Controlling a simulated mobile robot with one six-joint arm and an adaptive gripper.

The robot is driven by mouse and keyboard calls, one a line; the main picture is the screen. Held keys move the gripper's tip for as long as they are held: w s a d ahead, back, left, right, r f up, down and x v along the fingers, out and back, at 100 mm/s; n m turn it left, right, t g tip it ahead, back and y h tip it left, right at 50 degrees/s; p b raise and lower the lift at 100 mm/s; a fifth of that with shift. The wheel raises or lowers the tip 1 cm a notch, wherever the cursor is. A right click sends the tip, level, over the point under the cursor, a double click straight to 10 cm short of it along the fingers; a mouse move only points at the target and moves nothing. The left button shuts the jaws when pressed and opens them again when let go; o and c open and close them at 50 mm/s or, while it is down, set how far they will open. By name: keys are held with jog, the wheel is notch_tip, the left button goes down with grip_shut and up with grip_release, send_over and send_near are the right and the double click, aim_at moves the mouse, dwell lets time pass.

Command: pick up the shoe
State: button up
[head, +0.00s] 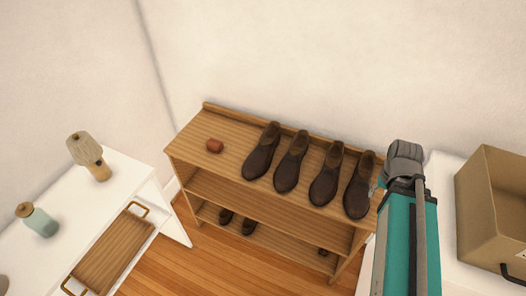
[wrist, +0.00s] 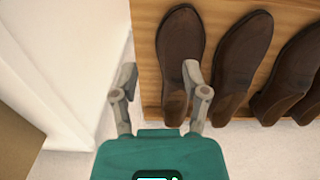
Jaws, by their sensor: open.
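Several dark brown shoes stand in a row on top of the wooden shoe rack (head: 185,148). The rightmost shoe (head: 359,185) is beside my arm in the head view, and it shows as the leftmost shoe (wrist: 180,40) in the wrist view. My gripper (wrist: 160,73) is open and empty, its fingers spread. In the wrist view the right finger overlaps the heel part of that shoe, while the left finger lies over the gap beyond the rack's edge. I cannot tell whether they touch. In the head view my arm hides most of the fingers.
More shoes (head: 237,221) sit on a lower shelf. A cardboard box (head: 490,205) stands on a white surface at right. A white table (head: 128,168) at left holds a lamp-like object (head: 88,155), a jar (head: 38,220) and a wooden tray (head: 112,252).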

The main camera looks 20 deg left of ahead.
jog(key=w+a+f+m+t+h+b, duration=0.1)
jog(key=w+a+t+h+b, duration=0.15)
jog(key=a, duration=0.55)
jog(key=w+a+f+t+h+b, duration=0.1)
jog(key=w+a+f+b, duration=0.1)
jog(key=w+a, duration=0.35)
jog(key=w+a+f+m+t+h+b, duration=0.1)
jog(key=w+a+b, duration=0.15)
jog(key=a, duration=0.65)
jog(key=s+a+t+b, duration=0.2)
jog(key=a+t+b, duration=0.1)
jog(key=a, duration=1.1)
jog(key=s+a+m+t+y+b, duration=0.1)
jog(key=s+a+t+b, duration=0.1)
jog(key=a, duration=1.2)
jog(key=shift+s+a+r+t+b, duration=0.2)
jog(key=shift+r+t+b, duration=0.25)
jog(key=shift+t, duration=0.7)
jog(key=shift+d+f, duration=0.1)
jog(key=shift+b+x, duration=2.05)
jog(key=shift+x, duration=2.2)
jog(key=shift+w+f, duration=0.1)
